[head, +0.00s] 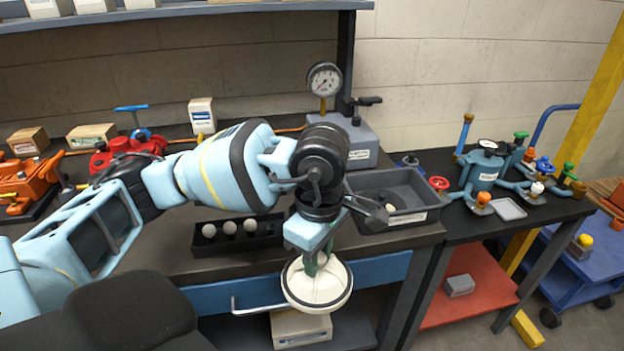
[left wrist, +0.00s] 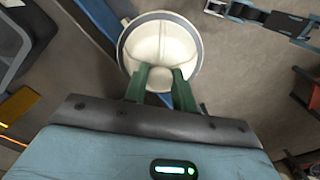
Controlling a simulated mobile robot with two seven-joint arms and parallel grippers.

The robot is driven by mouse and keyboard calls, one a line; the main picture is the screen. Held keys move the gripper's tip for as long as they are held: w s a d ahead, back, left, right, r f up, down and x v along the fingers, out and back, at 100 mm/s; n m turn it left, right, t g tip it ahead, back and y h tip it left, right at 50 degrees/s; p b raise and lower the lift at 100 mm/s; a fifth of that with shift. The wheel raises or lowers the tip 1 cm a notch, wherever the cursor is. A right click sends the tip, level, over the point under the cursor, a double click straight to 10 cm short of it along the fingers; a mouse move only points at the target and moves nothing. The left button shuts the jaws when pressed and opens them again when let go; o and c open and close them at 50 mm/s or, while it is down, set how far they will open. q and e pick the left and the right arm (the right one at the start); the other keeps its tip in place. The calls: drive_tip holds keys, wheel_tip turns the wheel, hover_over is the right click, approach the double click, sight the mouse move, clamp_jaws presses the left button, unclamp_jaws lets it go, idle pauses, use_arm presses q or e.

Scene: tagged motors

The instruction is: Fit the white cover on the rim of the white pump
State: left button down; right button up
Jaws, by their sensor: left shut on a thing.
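The white cover (head: 318,288) is a round, shallow dish with a dark rim and a central knob. My left gripper (head: 313,264) points down and is shut on the cover's knob, holding it in the air in front of the bench's blue drawer. In the left wrist view, the green fingers of the gripper (left wrist: 160,80) pinch the knob, and the cover (left wrist: 152,42) spreads out beyond them. I cannot make out a white pump in either view. My right gripper is not in view.
The dark bench (head: 155,232) carries a black tray of white balls (head: 240,235), a grey bin (head: 425,213), a gauge (head: 324,80), a red pump (head: 128,148) and an orange one (head: 30,180). A side table at right holds a teal pump (head: 484,170). A white box (head: 300,326) sits low beneath the cover.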

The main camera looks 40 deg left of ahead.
sight(315, 304)
use_arm(q)
drive_tip(key=m, duration=0.2)
drive_tip(key=s+f+m, duration=0.1)
drive_tip(key=m, duration=0.1)
drive_tip(key=d+f+m, duration=0.1)
drive_tip(key=m, duration=0.1)
drive_tip(key=shift+s, duration=0.25)
drive_tip(key=m, duration=0.2)
drive_tip(key=f+m, duration=0.1)
drive_tip(key=m, duration=0.1)
drive_tip(key=shift+s+d, duration=0.35)
drive_tip(key=shift+s, duration=0.05)
drive_tip(key=m, duration=0.2)
drive_tip(key=s+f+m, duration=0.1)
drive_tip(key=m, duration=0.2)
drive_tip(key=shift+s+d+f+m, duration=0.2)
drive_tip(key=shift+d+f+m, duration=0.1)
drive_tip(key=shift+d, duration=0.1)
drive_tip(key=m, duration=0.3)
drive_tip(key=shift+s+d+f, duration=0.25)
drive_tip(key=shift+s+f, duration=0.05)
drive_tip(key=shift+s, duration=0.05)
